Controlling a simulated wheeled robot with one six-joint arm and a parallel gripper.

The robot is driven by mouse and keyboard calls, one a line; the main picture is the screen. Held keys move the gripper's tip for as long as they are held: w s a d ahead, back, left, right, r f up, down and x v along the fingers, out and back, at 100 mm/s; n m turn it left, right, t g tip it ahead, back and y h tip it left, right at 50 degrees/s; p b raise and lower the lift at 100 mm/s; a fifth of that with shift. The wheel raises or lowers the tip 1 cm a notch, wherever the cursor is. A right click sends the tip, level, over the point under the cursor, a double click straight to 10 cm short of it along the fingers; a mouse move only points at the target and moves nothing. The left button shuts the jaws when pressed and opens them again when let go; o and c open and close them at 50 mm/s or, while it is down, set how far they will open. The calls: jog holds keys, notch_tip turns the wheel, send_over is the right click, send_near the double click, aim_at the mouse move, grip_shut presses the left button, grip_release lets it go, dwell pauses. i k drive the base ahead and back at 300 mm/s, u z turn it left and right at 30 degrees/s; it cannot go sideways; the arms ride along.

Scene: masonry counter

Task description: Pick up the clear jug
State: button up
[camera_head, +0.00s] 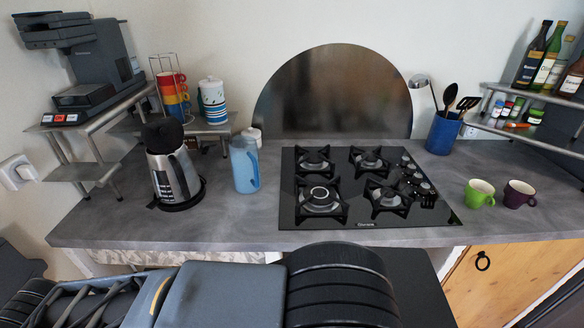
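A light-blue jug (244,165) that looks partly see-through stands upright on the grey counter (230,228), left of the gas hob. Its handle is on the right side. It is the only see-through-looking jug in view. Dark parts of my own arm and body fill the bottom of the picture, below the counter's front edge. My gripper's fingers cannot be made out there, and nothing of mine touches the jug.
A steel kettle (171,170) stands close left of the jug, and a black gas hob (360,187) lies to its right. Counter in front is bare. Green (479,193) and purple (518,194) mugs stand far right.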

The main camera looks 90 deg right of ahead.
aim_at(243, 152)
jog(key=k, duration=1.7)
jog(key=z, duration=0.4)
jog(key=i, duration=1.45)
